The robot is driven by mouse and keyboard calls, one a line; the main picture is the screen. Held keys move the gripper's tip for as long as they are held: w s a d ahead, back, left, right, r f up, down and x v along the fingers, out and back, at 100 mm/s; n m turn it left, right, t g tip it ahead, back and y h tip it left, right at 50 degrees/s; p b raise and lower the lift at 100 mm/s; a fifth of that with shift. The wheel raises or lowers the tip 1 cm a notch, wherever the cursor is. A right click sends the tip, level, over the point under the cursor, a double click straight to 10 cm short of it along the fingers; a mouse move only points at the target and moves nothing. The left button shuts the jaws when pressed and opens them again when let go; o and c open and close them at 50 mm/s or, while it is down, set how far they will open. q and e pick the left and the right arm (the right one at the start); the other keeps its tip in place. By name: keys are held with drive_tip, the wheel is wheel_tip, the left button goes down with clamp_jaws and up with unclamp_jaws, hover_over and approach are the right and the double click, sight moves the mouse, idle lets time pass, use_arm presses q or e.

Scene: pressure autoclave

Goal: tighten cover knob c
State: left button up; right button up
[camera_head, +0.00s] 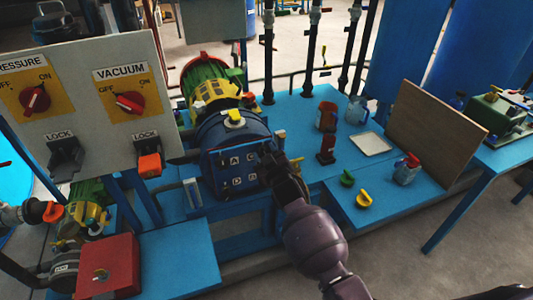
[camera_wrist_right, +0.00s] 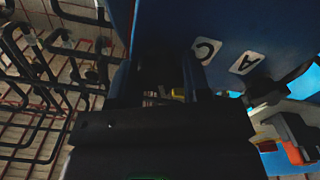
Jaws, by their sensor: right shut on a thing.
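The blue autoclave cover (camera_head: 225,178) faces front in the head view, with several white letter labels. In the right wrist view, the C label (camera_wrist_right: 205,49) is beside the fingers and the A label (camera_wrist_right: 243,62) is farther right. My right gripper (camera_head: 270,158) is at the cover's upper right edge. In the wrist view its dark fingers (camera_wrist_right: 162,82) are shut on cover knob c, which they mostly hide. A dark knob (camera_wrist_right: 265,88) stands by the A label. My left gripper is in neither view.
A panel with red pressure and vacuum dials (camera_head: 105,95) stands left of the autoclave.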

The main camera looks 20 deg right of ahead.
drive_tip(key=shift+r+m, duration=0.15)
drive_tip(key=shift+m, duration=0.75)
drive_tip(key=shift+m+p, duration=0.6)
drive_tip(key=shift+m, duration=0.9)
drive_tip(key=o, duration=0.9)
drive_tip(key=shift+s, duration=0.1)
